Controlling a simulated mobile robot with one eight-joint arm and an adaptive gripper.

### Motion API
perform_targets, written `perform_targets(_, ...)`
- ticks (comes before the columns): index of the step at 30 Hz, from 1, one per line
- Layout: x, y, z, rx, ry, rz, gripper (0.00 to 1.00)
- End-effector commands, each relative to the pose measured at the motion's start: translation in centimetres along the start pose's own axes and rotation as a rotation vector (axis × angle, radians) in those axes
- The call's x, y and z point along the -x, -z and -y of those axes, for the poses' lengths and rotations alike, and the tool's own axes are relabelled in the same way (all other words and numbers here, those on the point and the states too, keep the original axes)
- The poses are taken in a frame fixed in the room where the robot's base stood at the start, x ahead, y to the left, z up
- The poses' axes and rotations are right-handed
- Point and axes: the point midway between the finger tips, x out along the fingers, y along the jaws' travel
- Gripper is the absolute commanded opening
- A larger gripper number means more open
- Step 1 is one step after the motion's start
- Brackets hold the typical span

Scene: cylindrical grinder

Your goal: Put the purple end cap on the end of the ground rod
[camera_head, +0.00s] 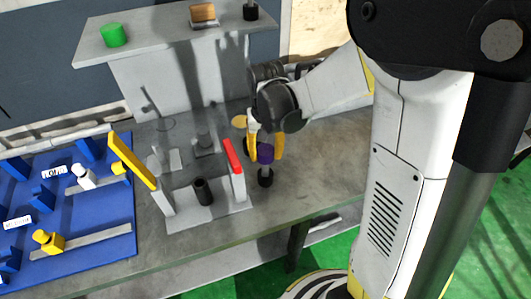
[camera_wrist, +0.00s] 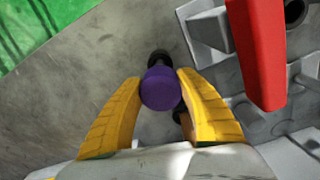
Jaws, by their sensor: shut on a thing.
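The purple end cap (camera_head: 265,154) is between the yellow fingertips of my gripper (camera_head: 264,147), which is shut on it. The wrist view shows the cap (camera_wrist: 161,88) pinched between both fingertips (camera_wrist: 160,92). A short black cylindrical piece (camera_head: 265,177) stands on the grey bench directly below the cap. It shows just beyond the cap in the wrist view (camera_wrist: 159,57). I cannot tell whether the cap touches it. A dark upright cylinder (camera_head: 203,190) stands in the grey fixture to the left. I cannot make out for certain which piece is the ground rod.
The grey fixture (camera_head: 185,215) has a red bar (camera_head: 233,156) close to my gripper's left and a yellow bar (camera_head: 131,160) farther left. A blue board (camera_head: 100,210) with yellow and white parts lies left. A shelf (camera_head: 165,30) holds a green cylinder (camera_head: 113,35).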

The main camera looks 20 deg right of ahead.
Motion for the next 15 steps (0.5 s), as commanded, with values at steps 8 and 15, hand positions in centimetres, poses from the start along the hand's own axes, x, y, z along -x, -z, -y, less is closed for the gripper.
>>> perform_targets(8,-0.8,0.0,0.0,0.000,0.000,0.000,0.22)
perform_targets(15,-1.4,0.0,0.0,0.000,0.000,0.000,0.22)
